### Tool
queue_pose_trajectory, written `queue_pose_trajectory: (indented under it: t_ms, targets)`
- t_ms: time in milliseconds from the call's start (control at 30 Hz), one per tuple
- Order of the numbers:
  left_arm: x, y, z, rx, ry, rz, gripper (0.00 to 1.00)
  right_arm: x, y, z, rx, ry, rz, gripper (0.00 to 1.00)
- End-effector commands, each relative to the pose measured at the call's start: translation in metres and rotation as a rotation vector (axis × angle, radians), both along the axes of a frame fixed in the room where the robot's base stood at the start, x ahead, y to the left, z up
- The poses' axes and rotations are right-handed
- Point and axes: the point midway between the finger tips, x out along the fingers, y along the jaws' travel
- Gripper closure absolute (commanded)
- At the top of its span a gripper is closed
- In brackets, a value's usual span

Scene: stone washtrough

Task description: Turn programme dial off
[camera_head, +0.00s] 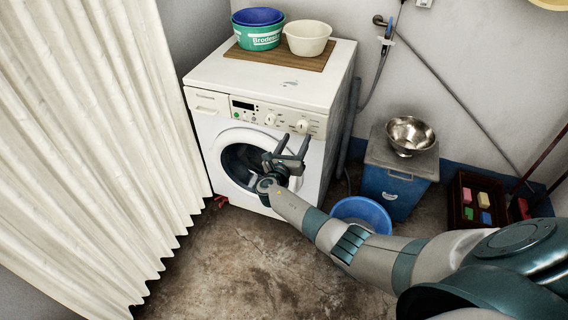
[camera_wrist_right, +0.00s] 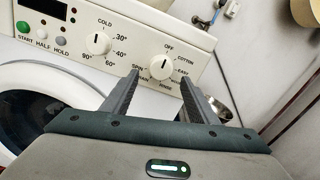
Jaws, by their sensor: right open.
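The washing machine (camera_head: 262,85) stands against the wall, with its control panel facing me. The programme dial (camera_head: 303,126) is the white round knob at the panel's right. In the right wrist view the programme dial (camera_wrist_right: 162,69) is ringed by printed words, with OFF above it and COTTON and EASY to its right. I cannot tell clearly which word its pointer faces. My right gripper (camera_head: 293,141) is in front of the panel, just below the dial. In the wrist view its open, empty fingers (camera_wrist_right: 160,76) appear on either side of the dial's lower part. My left gripper is not in view.
A temperature dial (camera_wrist_right: 98,43) and several buttons are left of the programme dial. Basins (camera_head: 306,47) stand on the machine's top. A white curtain (camera_head: 90,130) hangs at left.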

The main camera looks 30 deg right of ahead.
Motion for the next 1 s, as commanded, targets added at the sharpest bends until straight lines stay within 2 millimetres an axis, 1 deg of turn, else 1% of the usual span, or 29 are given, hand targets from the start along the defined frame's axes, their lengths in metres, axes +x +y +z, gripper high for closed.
queue_pose_trajectory:
  t_ms: [100, 233, 367, 500, 700, 1000]
  targets:
    - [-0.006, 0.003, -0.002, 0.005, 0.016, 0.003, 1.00, -0.016, 0.020, -0.002, 0.004, 0.002, 0.003, 0.46]
    - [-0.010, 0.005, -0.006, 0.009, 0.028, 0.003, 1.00, -0.033, 0.040, -0.002, 0.004, 0.000, 0.003, 0.46]
    - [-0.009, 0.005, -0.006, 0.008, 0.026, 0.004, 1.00, -0.050, 0.060, -0.002, 0.004, 0.002, 0.003, 0.46]
    - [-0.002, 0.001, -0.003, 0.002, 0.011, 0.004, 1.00, -0.066, 0.077, -0.002, 0.003, 0.002, 0.002, 0.46]
    - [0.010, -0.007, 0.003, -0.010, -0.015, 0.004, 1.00, -0.078, 0.092, -0.002, 0.003, 0.003, 0.002, 0.46]
    - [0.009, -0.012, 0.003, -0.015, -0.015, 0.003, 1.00, -0.081, 0.096, -0.001, 0.002, 0.003, 0.001, 0.46]
